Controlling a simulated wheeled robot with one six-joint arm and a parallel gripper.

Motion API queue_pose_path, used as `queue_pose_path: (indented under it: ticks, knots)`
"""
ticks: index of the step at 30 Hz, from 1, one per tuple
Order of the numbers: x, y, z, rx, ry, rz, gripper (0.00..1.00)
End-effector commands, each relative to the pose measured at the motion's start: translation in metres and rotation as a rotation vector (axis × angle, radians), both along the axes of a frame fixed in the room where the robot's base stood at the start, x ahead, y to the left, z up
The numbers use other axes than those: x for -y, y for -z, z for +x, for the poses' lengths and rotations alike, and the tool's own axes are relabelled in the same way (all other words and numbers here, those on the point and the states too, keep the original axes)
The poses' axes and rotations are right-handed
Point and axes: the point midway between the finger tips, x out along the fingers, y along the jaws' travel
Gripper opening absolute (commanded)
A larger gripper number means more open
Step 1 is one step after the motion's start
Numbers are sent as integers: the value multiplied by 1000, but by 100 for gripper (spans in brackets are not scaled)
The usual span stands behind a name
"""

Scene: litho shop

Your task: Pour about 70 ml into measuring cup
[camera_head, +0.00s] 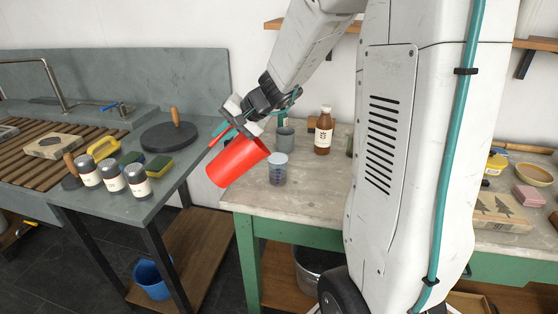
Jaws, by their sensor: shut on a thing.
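My gripper (246,124) is shut on a red container (234,163), which hangs tilted in the air beside the near left edge of the worktable. Its upper right end is close to a small translucent blue-grey cup (278,170) with dark markings, which looks like the measuring cup. That cup stands upright on the table, just right of the red container. No stream of liquid shows between them. I cannot see inside either vessel, so the liquid levels are hidden.
A grey cup (285,139) and a brown bottle (324,131) stand behind the measuring cup. My arm column hides the table's middle. On the left, a grey sink counter (148,207) holds several jars, sponges and a dark round disc (169,138). The table front (280,207) is clear.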

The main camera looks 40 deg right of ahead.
Motion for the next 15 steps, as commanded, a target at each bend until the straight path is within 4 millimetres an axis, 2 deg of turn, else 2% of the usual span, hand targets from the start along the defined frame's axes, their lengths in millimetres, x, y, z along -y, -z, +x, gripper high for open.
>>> queue_pose_path:
  ticks: [15]
  knots:
    - [1,-7,0,22,-3,44,0]
